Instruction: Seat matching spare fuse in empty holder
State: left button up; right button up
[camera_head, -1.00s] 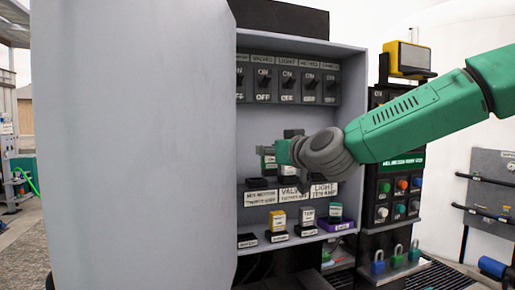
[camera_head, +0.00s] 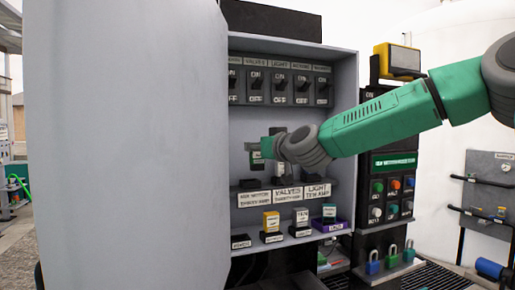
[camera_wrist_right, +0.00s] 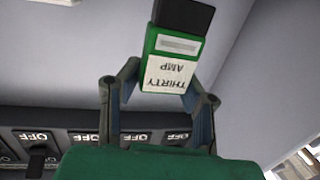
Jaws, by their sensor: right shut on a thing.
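My right gripper (camera_head: 262,148) is shut on a green fuse (camera_wrist_right: 172,68). The fuse has a white label reading "THIRTY AMP", upside down in the right wrist view, and a black end. In the head view the held fuse (camera_head: 257,161) is partly hidden by the gripper. It hangs inside the cabinet, above and apart from a low black holder (camera_head: 249,183) that looks empty. Below that holder is a plate (camera_head: 254,199) whose small text seems to read "thirty amp". Plates for valves (camera_head: 287,195) and light, ten amp (camera_head: 317,191) stand to its right. My left gripper is not in view.
The lower shelf holds a yellow fuse (camera_head: 271,221), a grey-white fuse (camera_head: 302,217), a teal fuse (camera_head: 329,211) by a purple tray (camera_head: 328,226), and an empty black base (camera_head: 241,241). Switches (camera_head: 279,86) line the top. The cabinet door (camera_head: 130,150) blocks the left.

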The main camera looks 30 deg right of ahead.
aim_at(244, 160)
jog(key=shift+w+d+f, duration=0.1)
jog(key=shift+w+d, duration=0.05)
jog(key=shift+w, duration=0.3)
jog(key=w, duration=0.3)
jog(key=shift+w+a+p, duration=0.2)
jog(key=shift+a+p, duration=0.15)
jog(key=shift+d+f+b, duration=0.15)
jog(key=shift+f+b, duration=0.55)
jog(key=shift+f, duration=0.05)
jog(key=shift+d+f+b, duration=0.25)
jog(key=shift+f+b, duration=0.1)
jog(key=shift+f, duration=0.15)
jog(key=shift+d+f+b, duration=0.2)
jog(key=shift+f+b, duration=0.15)
jog(key=shift+f, duration=0.3)
jog(key=shift+s+a+f+b, duration=0.15)
jog(key=shift+a+f+b, duration=0.2)
jog(key=shift+b, duration=0.1)
jog(key=shift+w+a, duration=0.15)
jog(key=shift+w, duration=0.05)
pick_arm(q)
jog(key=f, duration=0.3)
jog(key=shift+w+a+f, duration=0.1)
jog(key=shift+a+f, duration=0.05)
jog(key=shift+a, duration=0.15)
pick_arm(e)
jog(key=shift+s, duration=0.1)
